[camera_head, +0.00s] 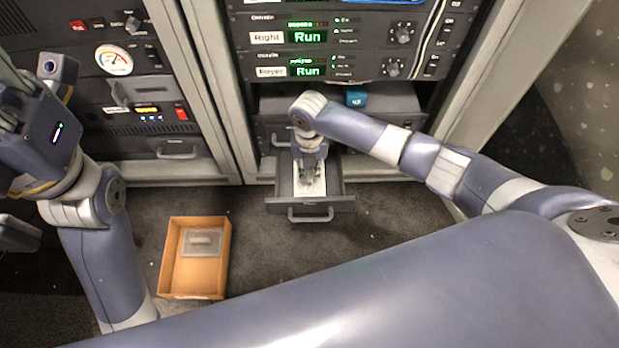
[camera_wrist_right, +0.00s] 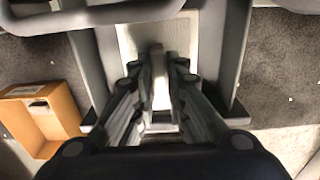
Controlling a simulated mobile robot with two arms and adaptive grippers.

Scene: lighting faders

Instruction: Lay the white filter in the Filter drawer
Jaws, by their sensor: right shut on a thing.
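The white filter (camera_head: 318,188) is a pale flat panel inside the open drawer (camera_head: 342,204) low in the middle rack. My right gripper (camera_head: 311,176) reaches down into that drawer from above. In the right wrist view its fingers (camera_wrist_right: 160,82) are shut on the raised pale grip of the white filter (camera_wrist_right: 138,34). The panel looks flat within the drawer walls, but I cannot tell if it touches the bottom. No label on this drawer is readable. My left arm is at the left; its gripper fingers do not show.
An orange-brown open box (camera_head: 224,262) stands on the floor at left, with a grey framed panel (camera_head: 201,242) in it. Rack units (camera_head: 340,45) with "Run" displays are above the drawer. A teal item (camera_head: 356,99) sits on the ledge. Carpet around the drawer is clear.

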